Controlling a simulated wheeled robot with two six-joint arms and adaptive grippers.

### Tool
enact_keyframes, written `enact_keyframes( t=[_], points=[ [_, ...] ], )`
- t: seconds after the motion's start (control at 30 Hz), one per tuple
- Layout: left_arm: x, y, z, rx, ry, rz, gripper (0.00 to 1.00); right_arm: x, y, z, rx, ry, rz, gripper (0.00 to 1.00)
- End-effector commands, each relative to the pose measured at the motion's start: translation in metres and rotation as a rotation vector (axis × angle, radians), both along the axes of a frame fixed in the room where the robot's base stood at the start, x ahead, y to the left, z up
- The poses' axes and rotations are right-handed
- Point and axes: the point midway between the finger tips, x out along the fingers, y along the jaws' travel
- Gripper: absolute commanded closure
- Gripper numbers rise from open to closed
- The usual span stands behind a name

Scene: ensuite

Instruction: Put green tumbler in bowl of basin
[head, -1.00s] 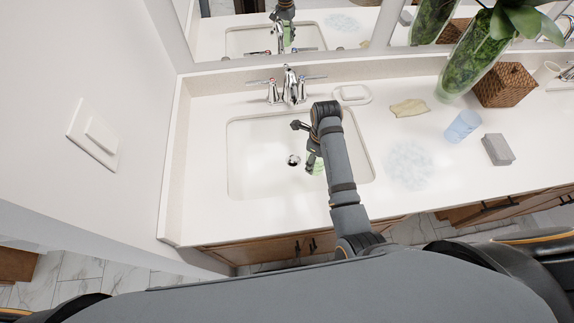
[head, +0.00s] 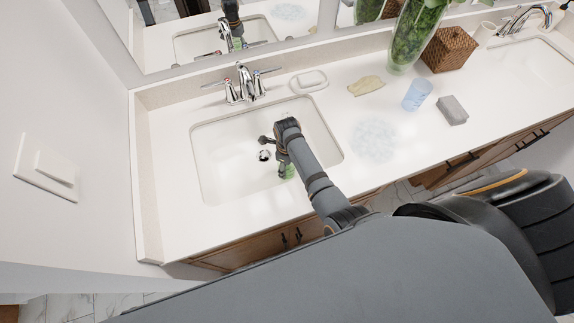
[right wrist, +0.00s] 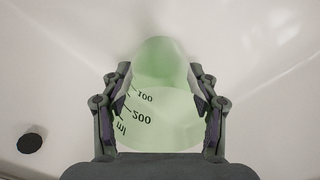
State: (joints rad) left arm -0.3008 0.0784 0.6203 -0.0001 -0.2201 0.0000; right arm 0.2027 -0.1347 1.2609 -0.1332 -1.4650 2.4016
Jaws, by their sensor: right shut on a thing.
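The green tumbler (head: 288,171) is see-through and mostly hidden behind my right arm in the head view. In the right wrist view the tumbler (right wrist: 165,105) shows with its printed ml marks, between the two fingers. My right gripper (right wrist: 160,112) is shut on it. In the head view the right gripper (head: 284,160) is over the white basin bowl (head: 222,160), right of the drain (head: 264,155). I cannot tell whether the tumbler touches the basin floor. My left gripper is not in view.
A two-handled faucet (head: 244,86) stands behind the basin, with a soap dish (head: 308,82) beside it. A yellowish cloth (head: 366,86), blue cup (head: 417,95), grey block (head: 452,110), plant vase (head: 410,40) and wicker box (head: 449,50) stand on the counter to the right.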

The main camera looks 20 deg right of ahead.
Motion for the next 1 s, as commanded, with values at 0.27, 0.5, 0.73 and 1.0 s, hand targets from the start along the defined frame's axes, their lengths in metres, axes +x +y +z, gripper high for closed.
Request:
enact_keyframes(
  t=[0.27, 0.5, 0.73, 1.0],
  points=[
    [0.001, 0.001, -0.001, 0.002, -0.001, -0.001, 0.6, 0.0, 0.0, -0.002, 0.0, 0.0, 0.0, 0.26],
    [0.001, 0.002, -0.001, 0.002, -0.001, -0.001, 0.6, 0.0, 0.0, -0.002, 0.0, 0.0, 0.0, 0.17],
    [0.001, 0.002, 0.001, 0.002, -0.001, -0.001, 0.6, 0.001, 0.0, 0.005, 0.0, -0.001, 0.0, 0.17],
    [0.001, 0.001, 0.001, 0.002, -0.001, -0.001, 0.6, 0.001, 0.0, 0.065, 0.001, -0.005, 0.0, 0.17]
  ],
)
